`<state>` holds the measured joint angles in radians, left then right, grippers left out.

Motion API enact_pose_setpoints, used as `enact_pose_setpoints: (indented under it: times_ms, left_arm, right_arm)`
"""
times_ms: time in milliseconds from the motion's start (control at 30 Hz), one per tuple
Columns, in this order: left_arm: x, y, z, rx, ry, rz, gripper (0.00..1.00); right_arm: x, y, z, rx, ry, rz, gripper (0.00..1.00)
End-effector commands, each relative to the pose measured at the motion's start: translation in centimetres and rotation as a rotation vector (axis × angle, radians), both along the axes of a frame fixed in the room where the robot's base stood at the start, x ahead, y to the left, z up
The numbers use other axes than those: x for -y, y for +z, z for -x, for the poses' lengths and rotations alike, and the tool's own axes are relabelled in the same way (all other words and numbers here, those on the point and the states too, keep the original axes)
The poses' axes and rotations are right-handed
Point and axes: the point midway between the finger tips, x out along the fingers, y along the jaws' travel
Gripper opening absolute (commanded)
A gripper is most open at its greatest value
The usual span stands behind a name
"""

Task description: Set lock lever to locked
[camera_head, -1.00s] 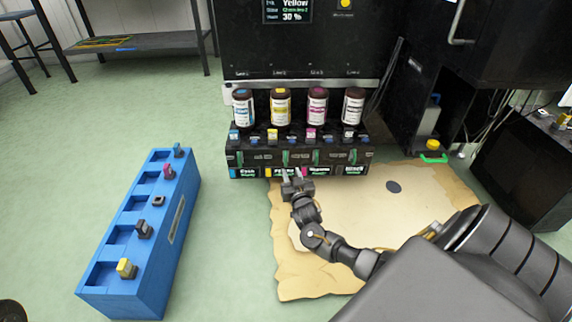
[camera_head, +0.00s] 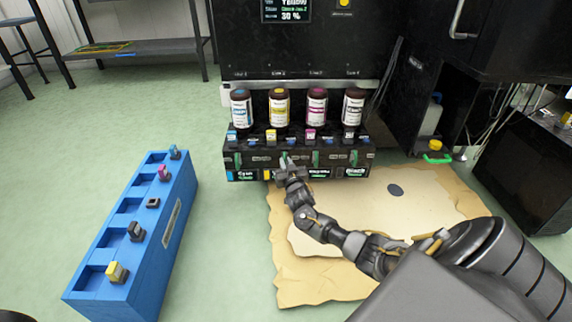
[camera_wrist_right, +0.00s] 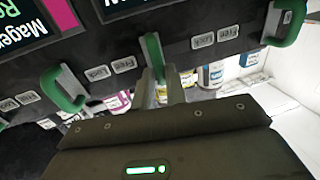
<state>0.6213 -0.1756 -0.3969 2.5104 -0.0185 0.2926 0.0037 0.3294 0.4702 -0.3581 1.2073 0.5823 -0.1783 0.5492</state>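A black unit (camera_head: 244,174) carries a row of green lock levers along its front, above colour label panels. My right gripper (camera_head: 286,163) is at the second lever from the left, under the yellow bottle. In the right wrist view this green lever (camera_wrist_right: 152,50) stands at the middle, with my right gripper's narrow grey fingers (camera_wrist_right: 160,88) right at it. Whether they grip it is unclear. Small "Lock" and "Free" labels (camera_wrist_right: 203,40) flank the levers. Other green levers show at the left (camera_wrist_right: 62,90) and right (camera_wrist_right: 287,24). My left gripper is out of view.
Bottles with cyan (camera_head: 241,108), yellow (camera_head: 279,108), magenta (camera_head: 316,107) and dark (camera_head: 352,107) markings stand upright on the unit. A blue rack (camera_head: 150,250) with small coloured pieces is on the floor at the left. A tan mat (camera_head: 350,215) lies below my right arm.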

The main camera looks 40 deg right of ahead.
Motion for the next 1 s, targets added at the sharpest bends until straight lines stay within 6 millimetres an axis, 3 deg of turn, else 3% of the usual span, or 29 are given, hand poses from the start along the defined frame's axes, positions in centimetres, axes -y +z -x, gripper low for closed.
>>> enact_pose_setpoints:
  times_ms: [100,367,600,867,900,1000]
  left_arm:
    - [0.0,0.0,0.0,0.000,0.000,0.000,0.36]
    - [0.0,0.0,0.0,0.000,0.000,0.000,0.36]
    - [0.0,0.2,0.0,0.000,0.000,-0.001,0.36]
    - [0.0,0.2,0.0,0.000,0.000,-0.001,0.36]
    - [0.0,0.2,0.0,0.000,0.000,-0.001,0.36]
    - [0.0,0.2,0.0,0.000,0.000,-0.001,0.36]
  right_arm:
    - [0.0,0.0,0.0,0.000,0.000,0.000,0.00]
    - [-0.2,0.0,-0.1,0.000,0.001,-0.001,0.00]
    - [-2.6,0.0,-1.9,0.000,0.002,-0.003,0.00]
    - [-3.2,0.0,-2.3,0.000,0.009,0.001,0.00]
    - [-3.2,0.0,-2.4,0.000,0.010,0.001,0.14]
    - [-3.3,0.1,-2.4,0.001,0.011,0.000,0.27]
